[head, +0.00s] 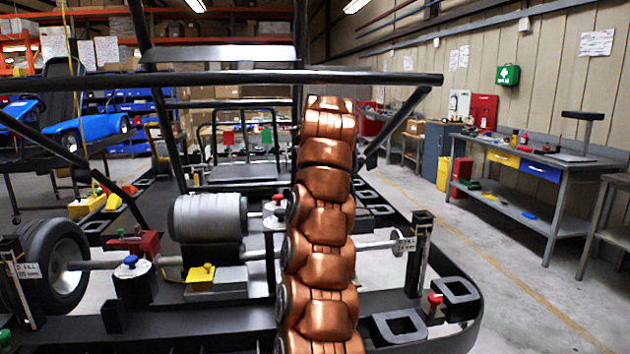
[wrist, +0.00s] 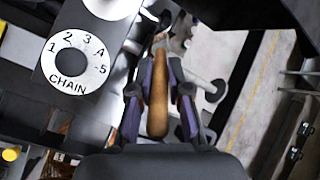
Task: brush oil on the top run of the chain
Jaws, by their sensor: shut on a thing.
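In the wrist view my gripper (wrist: 160,88) is shut on a brown wooden handle (wrist: 158,105), likely the brush's, with a finger on each side. The handle points away from the wrist; its far end is small and I cannot make out bristles. A white round plate (wrist: 90,75) marked "CHAIN" with characters around its rim lies left of the gripper. I cannot make out the chain in either view. In the head view my copper arm covers the middle of the kart stand and hides my gripper. I see no oil container that I can name surely.
A kart stand (head: 400,328) carries a silver motor (head: 208,218), a long axle (head: 375,247) and a wheel (head: 55,262). Dark frame bars (head: 215,79) cross above it. A yellow block (head: 200,277) sits near the motor. A workbench (head: 550,160) stands at right beyond clear floor.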

